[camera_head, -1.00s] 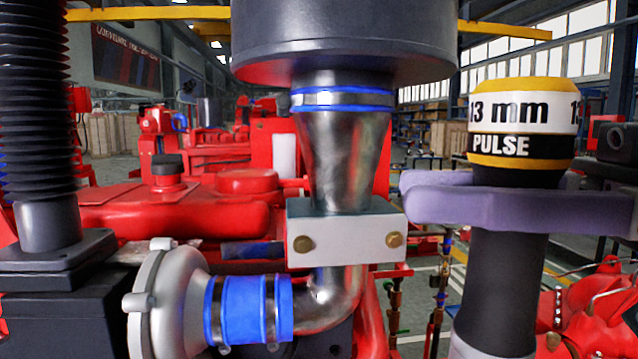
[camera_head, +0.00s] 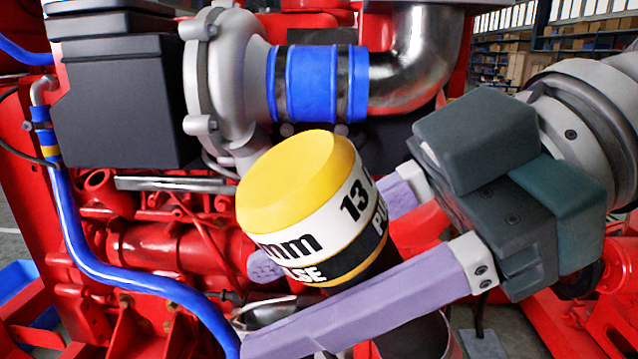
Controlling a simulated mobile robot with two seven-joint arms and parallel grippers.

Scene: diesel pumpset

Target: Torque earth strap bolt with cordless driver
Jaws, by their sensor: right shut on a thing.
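The cordless driver (camera_head: 312,212) has a yellow top cap and a white and black band reading "13 mm" and "PULSE". It is tilted, its top leaning to the left, in the middle of the head view. My right gripper (camera_head: 290,298) comes in from the right. Its two lilac fingers are shut on the driver, one in front of it and one behind, just below the banded cap. The driver's working end is out of view. I cannot make out the earth strap or its bolt. My left gripper is not in view.
The red engine (camera_head: 180,245) fills the background. A blue hose (camera_head: 95,265) runs down its left side. A black box (camera_head: 122,100), a silver turbo housing (camera_head: 225,80), a blue coupling (camera_head: 317,82) and a metal elbow pipe (camera_head: 420,65) stand behind the driver.

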